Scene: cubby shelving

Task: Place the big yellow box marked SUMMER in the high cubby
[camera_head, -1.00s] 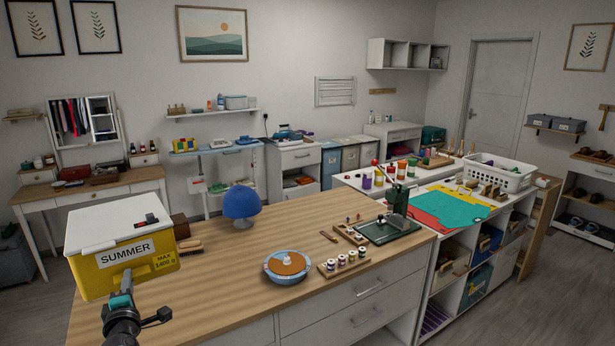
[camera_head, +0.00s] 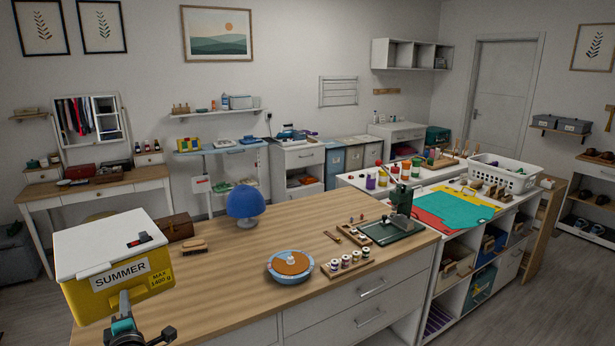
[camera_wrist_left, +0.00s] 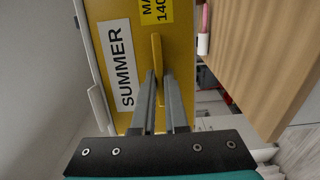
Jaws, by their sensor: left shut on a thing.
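The big yellow box (camera_head: 120,287) has a white lid, a SUMMER label and a MAX 1400 g label. It is at the lower left of the head view, held up at the left end of the wooden counter. My left gripper (camera_head: 124,298) is in front of its labelled face. In the left wrist view the fingers (camera_wrist_left: 160,80) are closed on a yellow handle of the box (camera_wrist_left: 172,40). A high wall cubby (camera_head: 411,55) with open compartments hangs on the back wall, left of the door. My right gripper is not in view.
The wooden counter (camera_head: 230,280) carries a blue dome (camera_head: 245,203), a blue round dish (camera_head: 290,267), small jars (camera_head: 347,263) and a green press (camera_head: 395,228). A brown case (camera_head: 174,227) and a brush (camera_head: 194,246) lie near the box. Grey floor shows at right.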

